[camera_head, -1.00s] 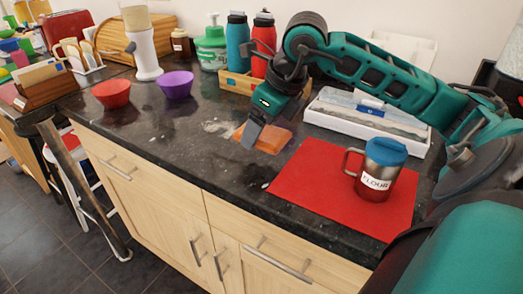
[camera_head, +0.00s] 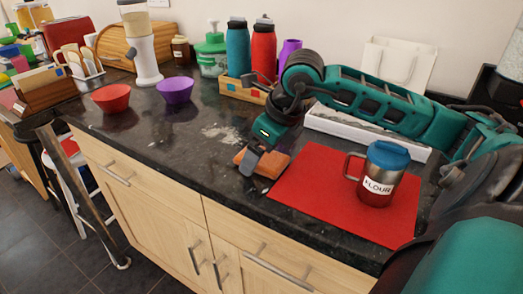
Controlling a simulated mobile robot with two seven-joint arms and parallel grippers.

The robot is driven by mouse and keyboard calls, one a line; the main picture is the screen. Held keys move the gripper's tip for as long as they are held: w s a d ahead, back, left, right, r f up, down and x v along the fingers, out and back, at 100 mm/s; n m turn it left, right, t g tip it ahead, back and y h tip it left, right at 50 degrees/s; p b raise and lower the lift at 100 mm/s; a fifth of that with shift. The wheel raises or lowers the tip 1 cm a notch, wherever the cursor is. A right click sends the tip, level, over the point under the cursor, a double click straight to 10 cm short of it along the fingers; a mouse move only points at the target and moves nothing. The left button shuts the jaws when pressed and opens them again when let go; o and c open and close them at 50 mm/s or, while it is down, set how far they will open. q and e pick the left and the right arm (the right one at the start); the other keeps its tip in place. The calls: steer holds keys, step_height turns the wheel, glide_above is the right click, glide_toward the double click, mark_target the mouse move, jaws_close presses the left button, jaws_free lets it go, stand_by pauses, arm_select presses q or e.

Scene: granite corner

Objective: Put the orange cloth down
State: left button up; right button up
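The orange cloth (camera_head: 271,165) is at the granite counter (camera_head: 180,140), just left of the red mat's edge. It looks folded into a small pad, and seems to rest on or just over the counter. My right gripper (camera_head: 250,165) comes in from the right, points down and overlaps the left part of the cloth. Its fingers appear shut on the cloth, though the far finger is hidden. My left gripper is not in view.
A flour mug (camera_head: 377,184) stands on the red mat (camera_head: 320,200). A pale powdery patch (camera_head: 217,131) lies behind the cloth. Red (camera_head: 111,98) and purple (camera_head: 175,90) bowls stand left. The counter's front edge is close.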

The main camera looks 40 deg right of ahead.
steer(key=shift+o, duration=0.6)
steer(key=shift+r, duration=0.25)
steer(key=v, duration=1.1)
steer(key=shift+r+b, duration=0.35)
steer(key=shift+r, duration=0.05)
steer(key=shift+s+d, duration=0.1)
steer(key=shift+s, duration=0.05)
